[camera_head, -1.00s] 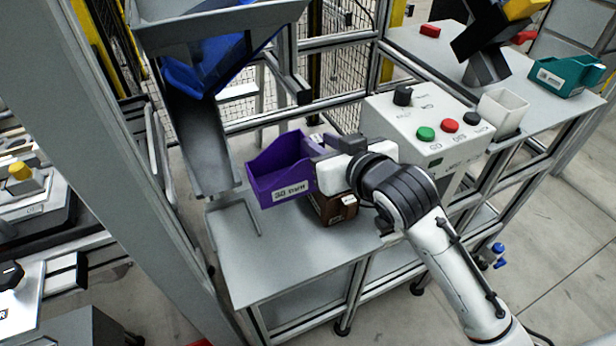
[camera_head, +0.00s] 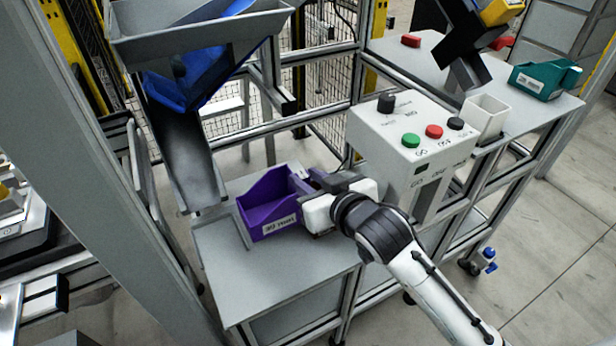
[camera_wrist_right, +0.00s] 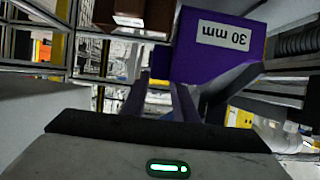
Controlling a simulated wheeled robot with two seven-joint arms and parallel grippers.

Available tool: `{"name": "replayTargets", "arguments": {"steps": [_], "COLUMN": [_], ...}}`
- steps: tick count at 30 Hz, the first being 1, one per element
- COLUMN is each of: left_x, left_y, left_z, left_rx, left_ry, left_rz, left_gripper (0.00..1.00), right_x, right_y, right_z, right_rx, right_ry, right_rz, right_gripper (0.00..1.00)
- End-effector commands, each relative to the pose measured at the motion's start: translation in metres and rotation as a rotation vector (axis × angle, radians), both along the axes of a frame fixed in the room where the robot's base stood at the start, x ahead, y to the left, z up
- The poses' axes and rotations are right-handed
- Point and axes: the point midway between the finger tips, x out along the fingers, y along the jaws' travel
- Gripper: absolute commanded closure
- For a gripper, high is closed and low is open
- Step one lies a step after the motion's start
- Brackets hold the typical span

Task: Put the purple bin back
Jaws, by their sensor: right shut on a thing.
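The purple bin (camera_head: 262,213) has a white "30 mm" label and shows in the middle of the head view, at the grey table (camera_head: 275,283) just right of the chute's lower end (camera_head: 190,190). My right gripper (camera_head: 306,190) is shut on the bin's right side wall. In the right wrist view the bin (camera_wrist_right: 215,62) looks upside down, beside the gripper fingers (camera_wrist_right: 170,100). The bin looks upright and low over the table's bracket outline (camera_head: 238,228); I cannot tell if it touches the table. My left gripper is not in view.
A white control box (camera_head: 400,150) with coloured buttons stands close right of my right gripper. A brown object (camera_wrist_right: 130,15) shows in the wrist view. The table's front is clear.

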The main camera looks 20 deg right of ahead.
Motion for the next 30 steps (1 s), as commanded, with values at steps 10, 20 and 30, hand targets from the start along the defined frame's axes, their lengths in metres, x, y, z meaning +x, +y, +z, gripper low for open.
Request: {"name": "replayTargets", "arguments": {"steps": [10, 20, 30], "left_x": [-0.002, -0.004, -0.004], "left_y": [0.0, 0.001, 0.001], "left_z": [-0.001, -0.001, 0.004], "left_rx": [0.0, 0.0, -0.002], "left_ry": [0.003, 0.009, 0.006], "left_rz": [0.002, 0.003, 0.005], "left_gripper": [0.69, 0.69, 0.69], "right_x": [0.0, 0.0, -0.056], "right_y": [0.0, 0.0, -0.01], "right_z": [-0.005, 0.002, 0.03], "right_rx": [-0.001, -0.001, 0.0], "right_ry": [0.001, -0.003, 0.001], "right_rz": [-0.001, -0.001, 0.001], "right_gripper": [0.55, 0.55, 0.55]}}
